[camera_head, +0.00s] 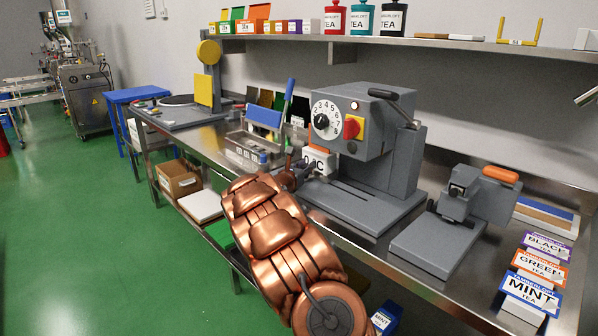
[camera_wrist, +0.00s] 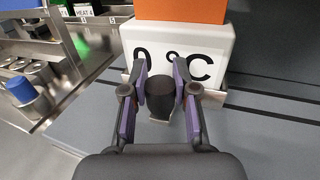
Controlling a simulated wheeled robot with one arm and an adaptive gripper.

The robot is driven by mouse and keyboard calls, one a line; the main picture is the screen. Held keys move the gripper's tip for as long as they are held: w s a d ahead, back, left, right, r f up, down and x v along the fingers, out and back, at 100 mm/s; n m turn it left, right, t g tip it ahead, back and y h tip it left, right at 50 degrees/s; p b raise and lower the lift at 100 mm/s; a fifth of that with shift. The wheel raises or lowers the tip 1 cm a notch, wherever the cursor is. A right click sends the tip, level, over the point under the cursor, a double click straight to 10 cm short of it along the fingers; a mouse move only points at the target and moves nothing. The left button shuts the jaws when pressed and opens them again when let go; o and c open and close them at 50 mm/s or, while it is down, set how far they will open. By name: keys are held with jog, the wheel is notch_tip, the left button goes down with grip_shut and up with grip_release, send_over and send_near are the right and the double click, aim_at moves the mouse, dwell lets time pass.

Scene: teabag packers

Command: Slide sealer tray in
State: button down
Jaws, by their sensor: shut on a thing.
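The sealer (camera_head: 360,125) is a grey machine with a numbered dial and a red knob on yellow. Its white block marked "0 °C" (camera_head: 316,160) sits below an orange block; both also show in the wrist view, with the white block (camera_wrist: 205,45) straight ahead. My gripper (camera_head: 290,176) is at the sealer's front left. In the wrist view, my gripper (camera_wrist: 160,82) is shut on a black knob (camera_wrist: 160,98), in front of the white block and low over the grey base. The tray itself is mostly hidden; I cannot tell how far in it is.
A blue-handled device (camera_head: 264,118) stands left of the sealer, and a smaller grey machine with an orange handle (camera_head: 500,174) stands right. Tea boxes (camera_head: 530,290) lie at the bench's right end. A shelf (camera_head: 420,42) with tins runs above. Metal bins (camera_wrist: 30,85) are left in the wrist view.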

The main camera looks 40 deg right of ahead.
jog(key=s+b, duration=0.5)
jog(key=s, duration=0.1)
jog(key=s+b, duration=0.5)
jog(key=s, duration=0.1)
jog(key=shift+a+f, duration=0.1)
jog(key=shift+f, duration=0.1)
jog(key=shift+s, duration=0.15)
jog(key=c, duration=0.9)
grip_release()
jog(key=shift+r, duration=0.1)
jog(key=shift+o, duration=0.2)
jog(key=shift+a, duration=0.6)
jog(key=v, duration=0.9)
jog(key=shift+r, duration=0.1)
jog(key=shift+v, duration=1)
jog(key=shift+s, duration=0.15)
